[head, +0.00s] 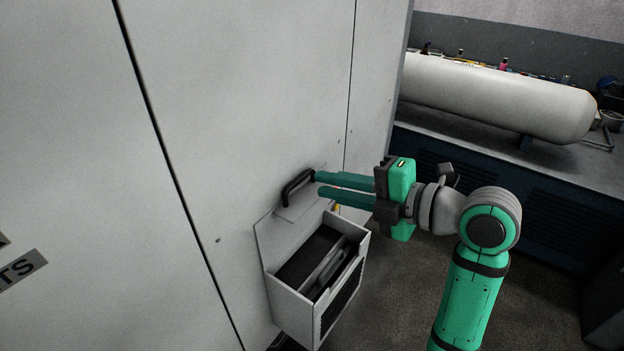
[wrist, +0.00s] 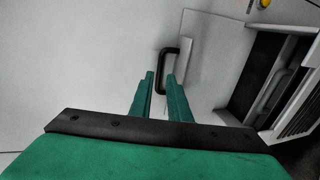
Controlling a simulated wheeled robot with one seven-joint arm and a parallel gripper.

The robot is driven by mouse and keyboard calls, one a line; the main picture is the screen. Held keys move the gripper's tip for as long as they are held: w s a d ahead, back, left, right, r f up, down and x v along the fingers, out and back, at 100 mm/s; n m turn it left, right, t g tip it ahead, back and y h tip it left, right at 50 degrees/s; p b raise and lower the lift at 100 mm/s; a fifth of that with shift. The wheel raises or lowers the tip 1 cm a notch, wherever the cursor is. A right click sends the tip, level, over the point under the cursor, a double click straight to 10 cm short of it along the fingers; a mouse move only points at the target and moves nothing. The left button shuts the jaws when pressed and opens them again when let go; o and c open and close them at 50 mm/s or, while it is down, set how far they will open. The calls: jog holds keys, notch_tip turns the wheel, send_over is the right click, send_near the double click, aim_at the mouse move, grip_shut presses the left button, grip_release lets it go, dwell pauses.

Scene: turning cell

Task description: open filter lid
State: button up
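The filter box (head: 318,310) is a light grey housing on the cabinet's side. Its lid (head: 292,213) stands raised against the cabinet wall, and the open box shows a dark interior with a grey filter part (head: 330,272). A black handle (head: 297,187) sits on the lid; it also shows in the wrist view (wrist: 174,50). My gripper (head: 320,184) has green fingers apart, with the tips just right of the handle in the head view. In the wrist view, one leg of the handle appears between the fingertips (wrist: 161,76). Contact cannot be told.
The pale cabinet wall (head: 240,100) lies close behind the handle. A white cylindrical tank (head: 490,95) rests on a dark bench (head: 590,165) at the right. The open box (wrist: 285,70) lies right of my fingers in the wrist view. Dark floor shows below.

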aim_at(303, 180)
jog(key=shift+x, duration=2.3)
grip_shut()
